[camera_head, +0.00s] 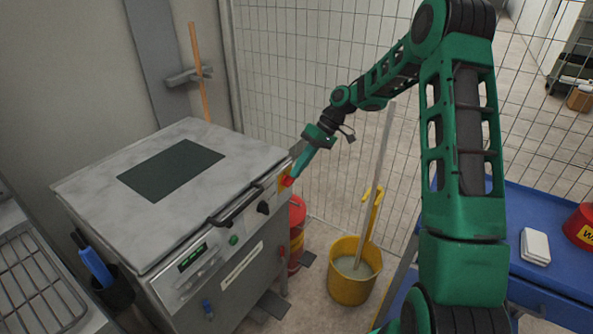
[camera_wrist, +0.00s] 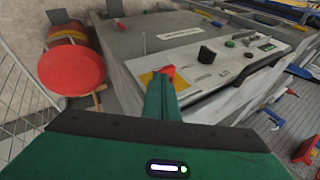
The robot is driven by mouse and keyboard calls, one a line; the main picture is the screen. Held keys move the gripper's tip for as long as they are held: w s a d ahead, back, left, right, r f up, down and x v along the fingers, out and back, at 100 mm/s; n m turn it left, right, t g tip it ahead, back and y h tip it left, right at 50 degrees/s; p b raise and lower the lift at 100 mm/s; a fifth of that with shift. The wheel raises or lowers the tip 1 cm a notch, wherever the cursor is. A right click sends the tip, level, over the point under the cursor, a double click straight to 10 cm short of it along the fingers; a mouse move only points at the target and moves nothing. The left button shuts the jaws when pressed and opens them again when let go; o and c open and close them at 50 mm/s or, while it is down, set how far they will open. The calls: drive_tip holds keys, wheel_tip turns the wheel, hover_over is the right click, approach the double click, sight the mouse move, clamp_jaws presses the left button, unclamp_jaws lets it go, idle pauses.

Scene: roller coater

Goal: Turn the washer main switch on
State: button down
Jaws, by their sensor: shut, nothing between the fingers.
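The washer (camera_head: 85,185) is a grey box with a mottled lid and a sloped front panel. Its main switch is a red knob (camera_wrist: 169,70) on a yellow plate at the panel's right end; it also shows in the head view (camera_head: 287,181). My gripper (camera_head: 294,174) is shut and empty, with its green fingers pointing down at the red knob. In the wrist view the fingertips (camera_wrist: 160,82) overlap the knob's lower left edge and hide part of the yellow plate. I cannot tell whether they touch it.
A black knob (camera_head: 263,207), a green button (camera_head: 233,240), a lit display (camera_head: 192,257) and a black bar handle (camera_head: 236,206) are on the washer front. A red canister (camera_head: 297,225) and yellow mop bucket (camera_head: 352,285) stand right of it. A wire fence is behind.

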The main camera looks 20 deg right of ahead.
drive_tip(key=shift+s+a+f, duration=0.3)
drive_tip(key=shift+s+a, duration=0.4)
drive_tip(key=shift+a, duration=0.15)
drive_tip(key=w+v, duration=0.2)
drive_tip(key=v, duration=1.3)
drive_tip(key=s+d+m+h, duration=0.3)
drive_tip(key=s+m, duration=0.2)
drive_tip(key=s, duration=1.6)
drive_tip(key=s+d+m+h, duration=0.3)
drive_tip(key=s+m, duration=0.3)
drive_tip(key=s, duration=1.6)
drive_tip(key=shift+h, duration=0.4)
drive_tip(key=shift+r, duration=0.1)
